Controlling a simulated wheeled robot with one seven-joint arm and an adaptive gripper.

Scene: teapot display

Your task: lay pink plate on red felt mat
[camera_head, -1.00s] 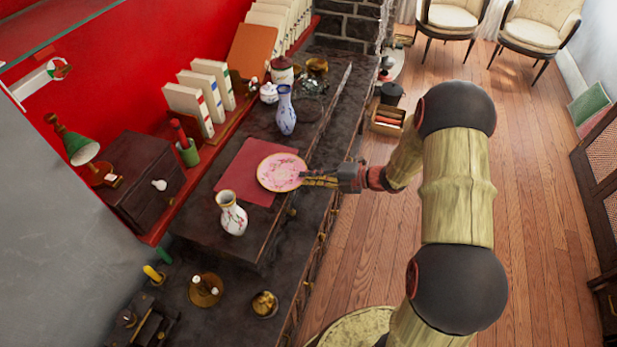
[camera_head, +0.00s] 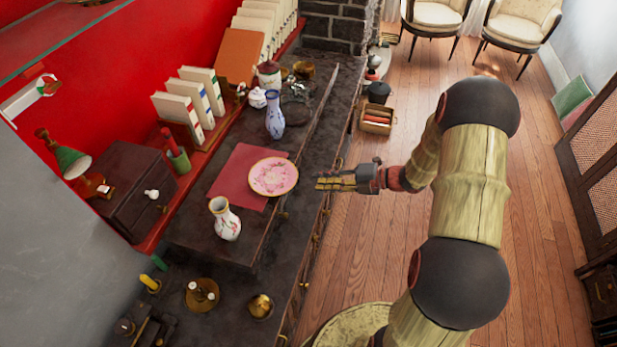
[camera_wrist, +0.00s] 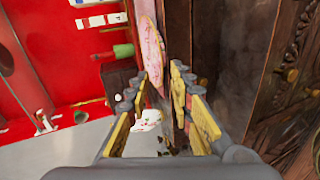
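The pink plate (camera_head: 273,177), with a flowered face and pale gold rim, lies face up over the right part of the red felt mat (camera_head: 232,178). Its right side reaches past the mat's right edge. My gripper (camera_head: 320,182) is to the right of the plate, apart from it and empty. In the wrist view my gripper (camera_wrist: 160,82) shows its yellow fingers spread apart, with the plate (camera_wrist: 151,48) seen at a steep slant beyond them. The mat's part under the plate is hidden.
A white flowered vase (camera_head: 226,220) stands just below the mat, and a blue-and-white vase (camera_head: 274,122) stands above the plate. A dark wooden box (camera_head: 128,185) is at the left. Open floor (camera_head: 360,245) lies right of the cabinet.

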